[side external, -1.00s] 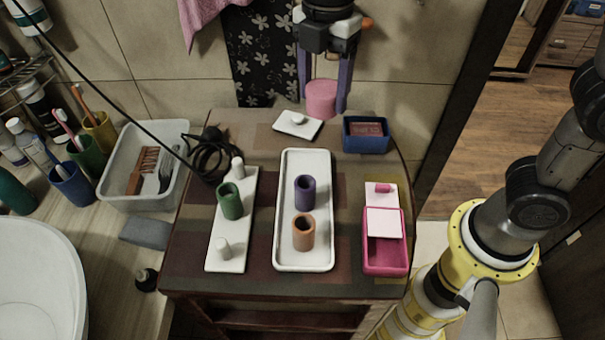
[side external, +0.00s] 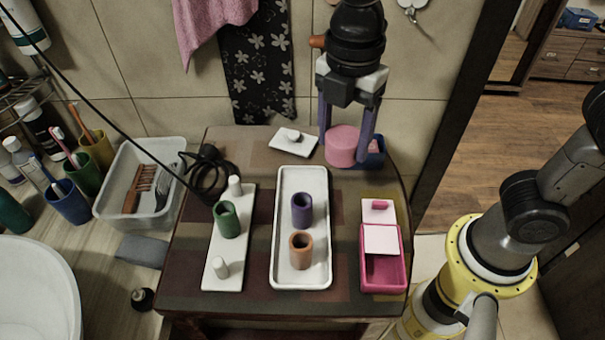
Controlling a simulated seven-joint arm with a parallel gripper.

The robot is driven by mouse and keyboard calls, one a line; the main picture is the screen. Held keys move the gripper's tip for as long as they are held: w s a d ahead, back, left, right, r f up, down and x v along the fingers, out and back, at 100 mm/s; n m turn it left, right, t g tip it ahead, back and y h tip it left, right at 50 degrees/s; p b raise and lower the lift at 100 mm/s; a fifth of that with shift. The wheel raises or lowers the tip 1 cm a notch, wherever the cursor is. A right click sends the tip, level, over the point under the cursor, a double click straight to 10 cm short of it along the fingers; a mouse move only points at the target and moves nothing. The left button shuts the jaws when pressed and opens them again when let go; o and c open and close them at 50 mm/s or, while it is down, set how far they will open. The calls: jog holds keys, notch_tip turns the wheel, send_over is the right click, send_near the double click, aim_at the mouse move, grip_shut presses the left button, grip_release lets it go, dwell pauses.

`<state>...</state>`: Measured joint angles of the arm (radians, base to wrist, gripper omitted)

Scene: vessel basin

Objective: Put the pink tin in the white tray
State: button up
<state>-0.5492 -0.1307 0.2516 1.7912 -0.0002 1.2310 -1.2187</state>
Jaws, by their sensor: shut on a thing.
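The pink tin (side external: 342,145) is a short round cylinder held up between the two fingers of my gripper (side external: 346,142). My gripper is shut on it, above the back right of the table, in front of part of the blue box. The white tray (side external: 281,262) is a long rimmed tray in the middle of the table. A purple cylinder (side external: 302,210) and an orange-brown cylinder (side external: 301,251) stand upright in it. The tray's far end is bare. The tin is apart from the tray, beyond and right of its far end.
A white peg board (side external: 216,245) with a green cylinder (side external: 227,220) is left of the tray. A pink box (side external: 382,285) is right. A white lid (side external: 293,142) lies behind, and a blue box (side external: 376,152) is partly hidden. Black cable (side external: 205,170) lies at the back left.

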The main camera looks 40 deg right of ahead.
jog(key=w+a+f, duration=0.1)
jog(key=f, duration=0.1)
jog(key=w+a+f, duration=0.1)
jog(key=w+f, duration=0.1)
jog(key=w+a+f, duration=0.1)
jog(key=shift+w+f, duration=0.4)
jog(key=shift+w+a+f, duration=0.1)
jog(key=shift+w+f, duration=0.05)
jog(key=shift+f, duration=0.8)
jog(key=shift+w+f, duration=0.1)
jog(key=shift+f, duration=0.8)
jog(key=o, duration=1.3)
jog(key=shift+f, duration=0.15)
jog(key=shift+o, duration=0.2)
